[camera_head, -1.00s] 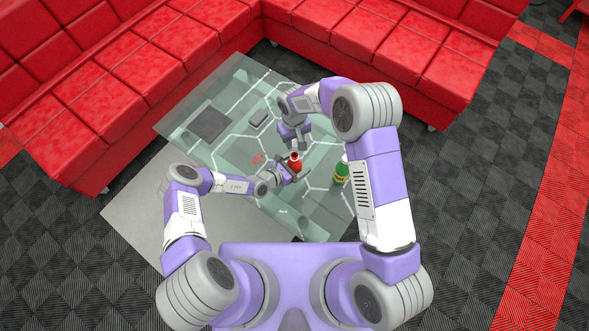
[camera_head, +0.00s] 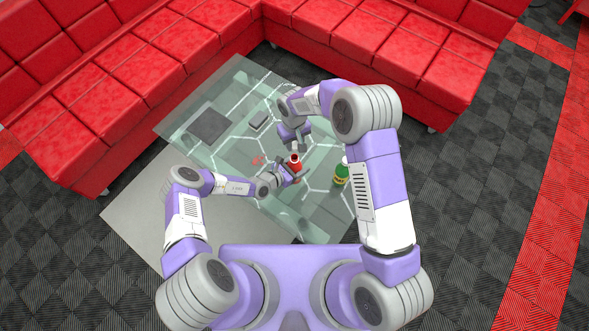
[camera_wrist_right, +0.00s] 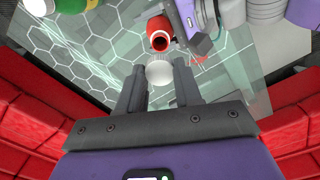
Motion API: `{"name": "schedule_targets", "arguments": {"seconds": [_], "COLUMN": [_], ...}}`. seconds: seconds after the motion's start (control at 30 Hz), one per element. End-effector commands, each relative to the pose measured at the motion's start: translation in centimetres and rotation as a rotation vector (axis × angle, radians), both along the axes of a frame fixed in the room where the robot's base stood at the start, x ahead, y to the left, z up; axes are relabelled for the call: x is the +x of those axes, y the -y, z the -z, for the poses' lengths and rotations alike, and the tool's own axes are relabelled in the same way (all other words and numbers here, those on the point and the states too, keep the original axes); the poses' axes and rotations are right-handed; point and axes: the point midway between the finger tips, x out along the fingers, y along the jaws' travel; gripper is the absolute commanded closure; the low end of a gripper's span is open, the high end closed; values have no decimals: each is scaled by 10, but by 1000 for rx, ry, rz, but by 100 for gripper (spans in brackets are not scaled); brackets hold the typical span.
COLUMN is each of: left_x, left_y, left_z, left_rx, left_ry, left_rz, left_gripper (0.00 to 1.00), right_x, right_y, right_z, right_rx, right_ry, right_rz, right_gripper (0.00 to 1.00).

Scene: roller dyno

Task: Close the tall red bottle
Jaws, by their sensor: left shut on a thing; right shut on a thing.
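The red bottle (camera_head: 296,165) stands over the glass table, shut in my left gripper (camera_head: 293,174). In the right wrist view the red bottle (camera_wrist_right: 158,28) shows an open, dark mouth, with the left gripper (camera_wrist_right: 186,35) beside it. My right gripper (camera_head: 301,145) is close behind the bottle's top in the head view. In the right wrist view the right gripper (camera_wrist_right: 160,80) is shut on a round white cap (camera_wrist_right: 160,72). The cap is near the bottle's mouth and appears apart from it; the exact gap is hard to judge.
A green bottle (camera_head: 341,174) with a white cap stands on the glass table (camera_head: 235,90) to the right. A dark flat pad (camera_head: 209,124) and a small grey box (camera_head: 258,120) lie on the far left part. Red sofas (camera_head: 140,75) border the table.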

Motion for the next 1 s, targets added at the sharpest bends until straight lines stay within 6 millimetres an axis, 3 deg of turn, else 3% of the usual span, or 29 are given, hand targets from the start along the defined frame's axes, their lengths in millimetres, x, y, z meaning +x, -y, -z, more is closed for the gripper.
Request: {"name": "schedule_targets", "arguments": {"seconds": [0.33,1.0], "left_x": [0,0], "left_y": [0,0], "left_z": [0,0], "left_rx": [1,1], "left_ry": [1,1], "left_rz": [0,0], "left_gripper": [88,88], "right_x": [-2,-2], "right_y": [1,1], "right_z": [46,53], "right_rx": [4,5], "right_ry": [-4,-4], "right_rz": [0,1], "right_gripper": [94,94]}}
